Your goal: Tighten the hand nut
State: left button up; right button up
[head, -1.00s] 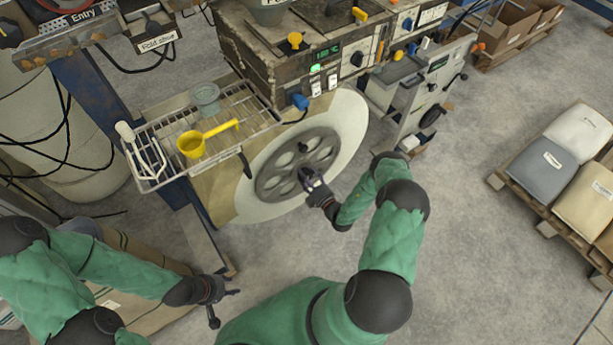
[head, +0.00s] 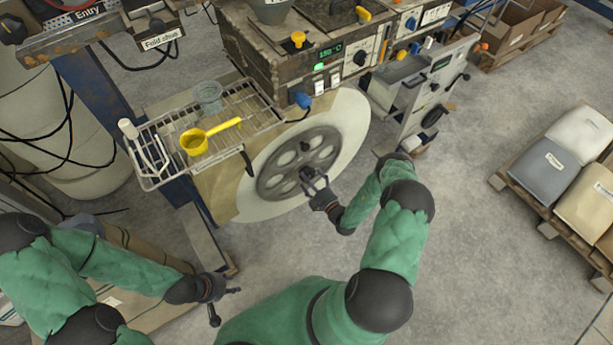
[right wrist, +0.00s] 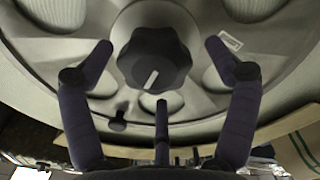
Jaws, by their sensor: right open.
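The hand nut is a black lobed knob (right wrist: 155,58) with a white mark, at the hub of a grey wheel (right wrist: 50,70) in the right wrist view. In the head view it is a small dark knob (head: 306,147) on the spoked wheel (head: 271,181). My right gripper (head: 316,178) is open in front of the wheel, below and to the right of the hub. In the right wrist view its spread fingers (right wrist: 160,58) stand on both sides of the knob, with visible gaps and nothing held. My left gripper (head: 226,304) is open and empty at lower left, away from the wheel.
A wire rack (head: 165,128) with a yellow ladle (head: 196,141) sits left of the wheel. A machine housing (head: 285,60) with switches stands above it. A pallet with sacks (head: 545,170) is at the right. The floor between is clear.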

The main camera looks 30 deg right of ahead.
jog(key=s, duration=1)
jog(key=shift+d, duration=0.25)
jog(key=s+a+r+n+g+y+p, duration=0.1)
jog(key=s+a+r+n+g+y, duration=0.15)
jog(key=a+n+g+y, duration=0.5)
jog(key=s+a+r+n+g+y+p, duration=0.1)
jog(key=s+a+r+n+g+y, duration=0.3)
jog(key=a+n, duration=0.75)
jog(key=s+a+n+g+h+p, duration=0.25)
jog(key=s+n+g, duration=0.35)
jog(key=n, duration=0.7)
jog(key=s+a+n+g+h+p, duration=0.1)
jog(key=s+n+g+h, duration=0.5)
jog(key=n, duration=0.6)
jog(key=w+r+n+t+p, duration=0.2)
jog(key=w+r+n+t, duration=0.3)
jog(key=n, duration=0.7)
jog(key=shift+w+a+r+n+t+h, duration=0.2)
jog(key=shift+n+t+h, duration=0.1)
jog(key=shift+n+t, duration=0.15)
